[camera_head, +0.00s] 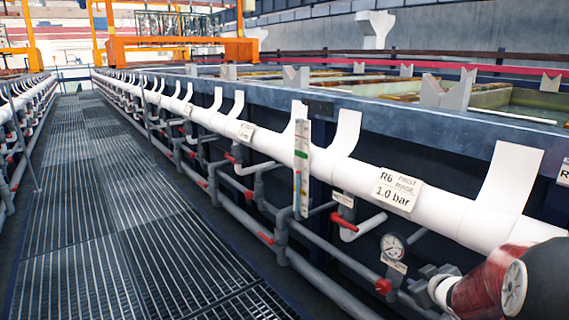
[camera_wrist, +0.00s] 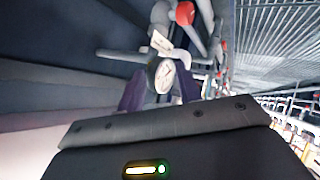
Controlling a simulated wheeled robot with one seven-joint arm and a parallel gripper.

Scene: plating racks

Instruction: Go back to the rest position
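My gripper (camera_wrist: 160,88) shows in the wrist view as two dark purplish fingers standing apart above its black housing. A round white-faced pressure gauge (camera_wrist: 165,74) shows through the gap between them. I cannot tell how far beyond the fingertips the gauge is, and I see no contact. In the head view, part of my arm, red, white and black, fills the bottom right corner. The same kind of gauge shows left of my arm (camera_head: 392,246).
A long white pipe (camera_head: 262,142) labelled "R6 first rinse 1.0 bar" (camera_head: 397,189) runs along the dark tank. Grey pipes with red valve handles, such as this one (camera_head: 384,286), lie below it, close to my arm. The grated walkway (camera_head: 110,210) on the left is clear.

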